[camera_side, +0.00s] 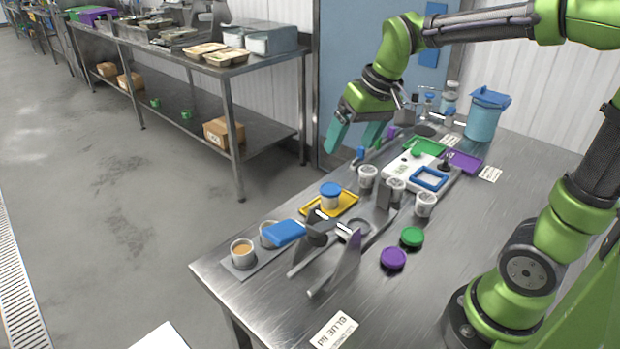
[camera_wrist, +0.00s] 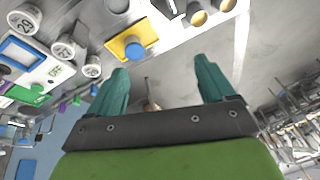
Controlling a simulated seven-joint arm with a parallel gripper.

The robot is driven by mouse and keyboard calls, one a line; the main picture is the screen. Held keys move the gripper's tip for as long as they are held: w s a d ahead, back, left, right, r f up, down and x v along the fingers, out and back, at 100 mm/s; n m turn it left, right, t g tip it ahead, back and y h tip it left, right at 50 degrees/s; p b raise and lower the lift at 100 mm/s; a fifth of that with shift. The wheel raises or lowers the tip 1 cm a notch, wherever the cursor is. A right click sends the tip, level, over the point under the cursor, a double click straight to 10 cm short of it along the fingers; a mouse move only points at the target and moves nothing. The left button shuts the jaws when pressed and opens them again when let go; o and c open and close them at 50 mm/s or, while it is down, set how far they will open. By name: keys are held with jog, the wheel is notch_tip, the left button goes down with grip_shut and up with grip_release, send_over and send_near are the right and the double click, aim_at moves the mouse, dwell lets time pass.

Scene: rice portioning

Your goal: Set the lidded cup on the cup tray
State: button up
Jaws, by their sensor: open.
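In the wrist view the blue lid of the lidded cup (camera_wrist: 134,51) shows over the yellow tray (camera_wrist: 117,45). My gripper (camera_side: 356,142) has teal fingers spread apart with nothing between them. It hangs in the air near the table's far-left edge, beyond the tray and clear of the cup. Its fingers also show apart in the wrist view (camera_wrist: 162,70).
Several white cups, one of them here (camera_side: 368,176), stand right of the tray. A blue-handled tool (camera_side: 285,233) and filled cups (camera_side: 243,252) are in front. Purple (camera_side: 393,258) and green (camera_side: 412,237) lids lie on the table.

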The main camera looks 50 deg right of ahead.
jog(key=s+a+t+y, duration=0.1)
jog(key=s+a+t, duration=0.2)
jog(key=s, duration=0.8)
jog(key=shift+a+m, duration=0.4)
jog(key=shift+a, duration=0.3)
